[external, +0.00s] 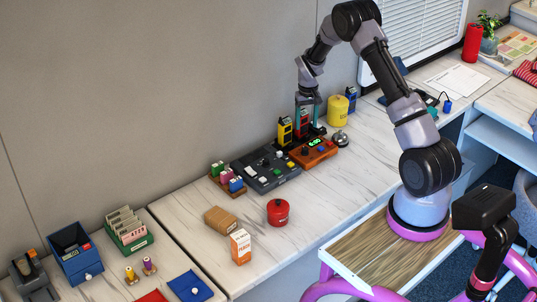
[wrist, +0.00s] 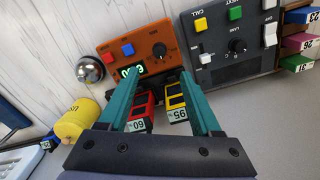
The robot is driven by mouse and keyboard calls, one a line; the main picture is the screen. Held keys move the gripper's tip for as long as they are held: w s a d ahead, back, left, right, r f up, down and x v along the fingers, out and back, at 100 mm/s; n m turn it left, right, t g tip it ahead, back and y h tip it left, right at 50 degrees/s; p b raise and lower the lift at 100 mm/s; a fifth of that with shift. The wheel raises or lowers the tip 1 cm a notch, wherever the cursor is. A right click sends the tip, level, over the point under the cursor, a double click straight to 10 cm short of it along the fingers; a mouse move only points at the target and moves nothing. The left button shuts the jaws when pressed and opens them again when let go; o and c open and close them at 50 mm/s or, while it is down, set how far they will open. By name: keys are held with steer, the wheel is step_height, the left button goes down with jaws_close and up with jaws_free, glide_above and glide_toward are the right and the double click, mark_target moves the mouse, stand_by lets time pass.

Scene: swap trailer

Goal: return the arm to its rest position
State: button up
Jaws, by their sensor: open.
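My gripper (external: 308,112) is at the far side of the counter, over the back of the orange device with a green display (external: 313,150). In the wrist view my gripper (wrist: 160,98) shows two teal fingers spread apart. Between them, farther down, are a red handset (wrist: 141,106) and a yellow handset (wrist: 176,100). I cannot tell whether a finger touches either one. In the external view the red handset (external: 303,122) is partly hidden behind my fingers. The yellow handset (external: 285,131) stands just left of it. My arm arches up from its base at the right.
A grey control panel (external: 265,168) lies left of the orange device. A silver bell (external: 340,139), a yellow canister (external: 338,110) and a blue handset (external: 351,99) stand to the right. A red pot (external: 278,211) and small boxes are in front. The counter's right front is clear.

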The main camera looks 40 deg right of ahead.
steer(key=s+a+r+t, duration=0.1)
steer(key=s+a+r, duration=0.25)
steer(key=r, duration=0.65)
steer(key=s+a+r+t, duration=0.1)
steer(key=s+a+r, duration=0.25)
steer(key=r, duration=0.55)
steer(key=s+a+r+t, duration=0.2)
steer(key=s+a+r, duration=0.15)
steer(key=r, duration=0.65)
steer(key=s+a+r+t, duration=0.1)
steer(key=s+a+r, duration=0.1)
steer(key=s, duration=0.6)
steer(key=s+a+r+t+y, duration=0.1)
steer(key=s+a+r, duration=0.2)
steer(key=s, duration=0.5)
steer(key=s+a+r+t+y, duration=0.1)
steer(key=s+r, duration=0.3)
steer(key=s, duration=0.4)
steer(key=shift+s+a+r+n, duration=0.15)
steer(key=shift+s+a+n, duration=0.25)
steer(key=shift+a, duration=0.45)
steer(key=shift+w, duration=0.15)
